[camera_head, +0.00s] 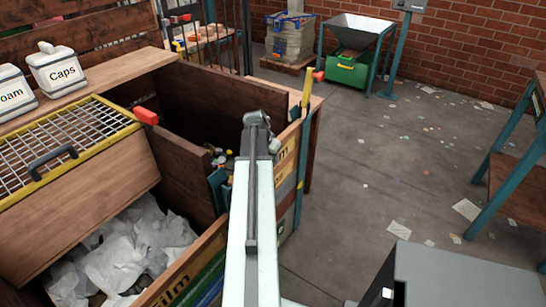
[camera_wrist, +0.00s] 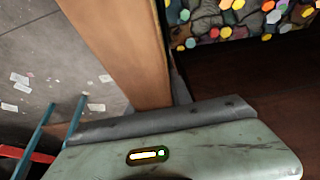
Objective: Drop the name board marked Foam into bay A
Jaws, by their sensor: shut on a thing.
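My gripper (camera_wrist: 165,120) shows as a grey-green body with a dark bar low in the wrist view. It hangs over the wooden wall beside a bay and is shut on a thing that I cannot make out. In the head view my arm hides most of the gripper. No board that reads Foam in full shows. A tan board (camera_head: 285,150) on the outer side of the bays shows only a final "m"; my arm covers the rest. A board reading Film (camera_head: 170,288) is at the lower front. No bay letter is readable.
A wooden bay holds colourful caps (camera_wrist: 235,15); the nearer bay holds white film (camera_head: 125,245). White jars marked Caps (camera_head: 58,70) and "oam" (camera_head: 12,92) stand on the bench by a yellow-framed grid (camera_head: 70,140). Open floor (camera_head: 360,165) with scattered scraps lies right.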

